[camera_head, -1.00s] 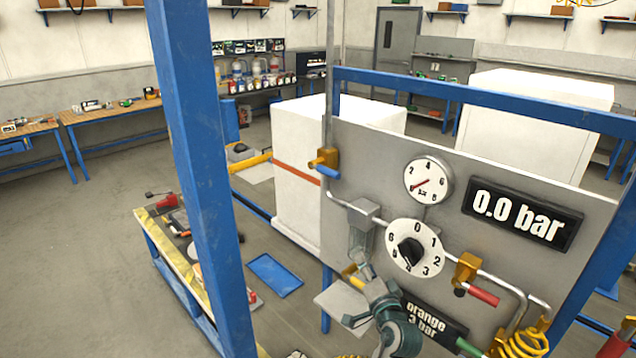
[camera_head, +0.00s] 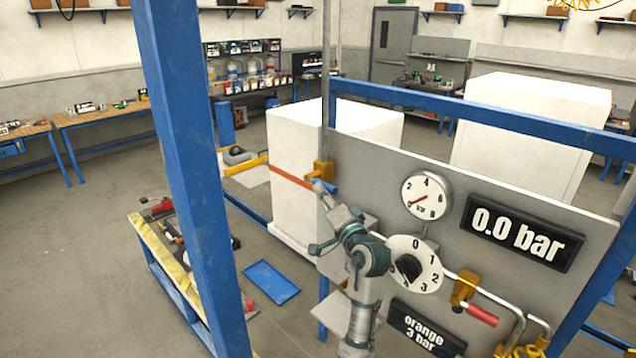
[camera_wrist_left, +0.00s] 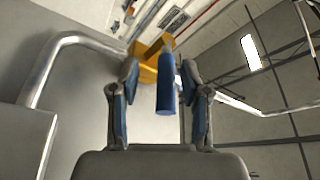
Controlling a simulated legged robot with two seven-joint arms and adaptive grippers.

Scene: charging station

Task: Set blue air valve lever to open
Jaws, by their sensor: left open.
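The blue air valve lever (camera_wrist_left: 166,88) hangs from a brass valve body (camera_head: 322,170) on the pipe at the panel's left edge. In the head view the lever (camera_head: 325,188) is partly hidden by my left gripper (camera_head: 318,190), whose arm rises in front of the panel. In the left wrist view my left gripper (camera_wrist_left: 160,95) is open, with one finger on each side of the blue lever. The lever is between the fingers, closer to the right one. I cannot tell whether either finger touches it. My right gripper is not in view.
The grey panel (camera_head: 400,170) carries a gauge (camera_head: 426,195) near zero, a white dial (camera_head: 428,268), a "0.0 bar" display (camera_head: 518,234) and a red-handled valve (camera_head: 480,314). A blue post (camera_head: 185,180) stands left of the arm. A silver pipe (camera_wrist_left: 45,65) bends near the gripper.

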